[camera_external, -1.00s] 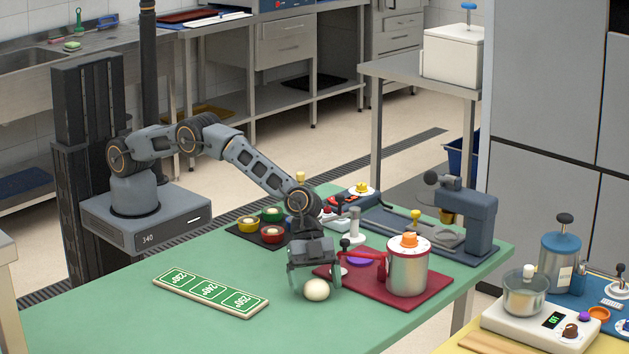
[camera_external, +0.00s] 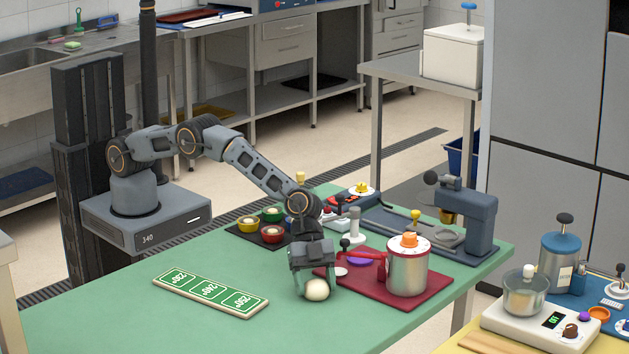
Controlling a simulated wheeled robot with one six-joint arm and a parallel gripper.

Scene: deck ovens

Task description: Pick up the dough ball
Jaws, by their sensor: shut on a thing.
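The dough ball (camera_external: 317,290) is pale cream and round, low over the green table near its front edge. My gripper (camera_external: 314,284) reaches down over it from above, with its fingers on either side of the ball. It is shut on the dough ball. I cannot tell whether the ball still touches the table. The fingers cover part of its upper side.
A red mat (camera_external: 431,289) with a steel pot (camera_external: 407,272) lies just right of my gripper. A green temperature board (camera_external: 211,295) lies to the left. A dark tray of coloured bowls (camera_external: 246,233) and a blue-grey press (camera_external: 478,220) stand behind. The green table's (camera_external: 110,315) front left is clear.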

